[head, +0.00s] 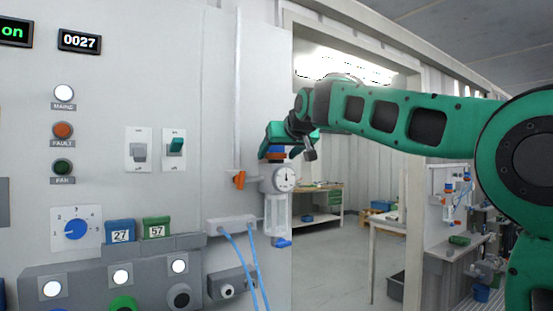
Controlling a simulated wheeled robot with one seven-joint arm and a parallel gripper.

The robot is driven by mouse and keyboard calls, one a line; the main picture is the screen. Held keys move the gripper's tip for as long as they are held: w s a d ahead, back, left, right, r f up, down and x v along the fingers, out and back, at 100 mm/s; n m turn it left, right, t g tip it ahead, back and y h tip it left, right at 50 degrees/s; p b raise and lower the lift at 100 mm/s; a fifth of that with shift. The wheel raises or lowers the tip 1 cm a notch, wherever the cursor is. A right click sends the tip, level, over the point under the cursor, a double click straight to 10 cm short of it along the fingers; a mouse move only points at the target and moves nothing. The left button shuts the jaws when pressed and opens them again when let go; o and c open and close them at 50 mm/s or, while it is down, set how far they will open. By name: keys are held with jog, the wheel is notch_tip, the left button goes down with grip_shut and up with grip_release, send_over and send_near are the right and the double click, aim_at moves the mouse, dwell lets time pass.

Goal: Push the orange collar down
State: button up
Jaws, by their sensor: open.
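My gripper (289,150), green and dark, is at the collar, seen from the side. It is open, with one dark finger to the right of the collar. I cannot tell whether the fingers touch the collar.
An orange valve handle (239,180) sticks out left of the gauge. A clear bowl (278,215) with a blue tap (282,243) hangs below. Blue hoses (241,262) run down from a grey box. A workbench (315,202) stands behind in the doorway.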

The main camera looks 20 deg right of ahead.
jog(key=v, duration=1)
jog(key=shift+s, duration=0.25)
jog(key=s+d+f+m+g+h, duration=0.15)
jog(key=s+d+f, duration=0.3)
jog(key=f, duration=0.45)
jog(key=s+d+f+m+g, duration=0.1)
jog(key=s+d+f+g, duration=0.25)
jog(key=d+f, duration=0.4)
jog(key=s+d+f+m+g+h, duration=0.1)
jog(key=s+d+f+g, duration=0.3)
jog(key=f, duration=0.7)
jog(key=s+f+m+g+y, duration=0.1)
jog(key=s+f+g, duration=0.1)
jog(key=s+f, duration=0.9)
jog(key=s+d+f+m+g+y, duration=0.1)
jog(key=s+f+m+g, duration=0.1)
jog(key=s+f, duration=0.9)
jog(key=s, duration=0.6)
jog(key=shift+s+f+g, duration=0.3)
jog(key=shift+f, duration=0.1)
jog(key=shift+m, duration=0.25)
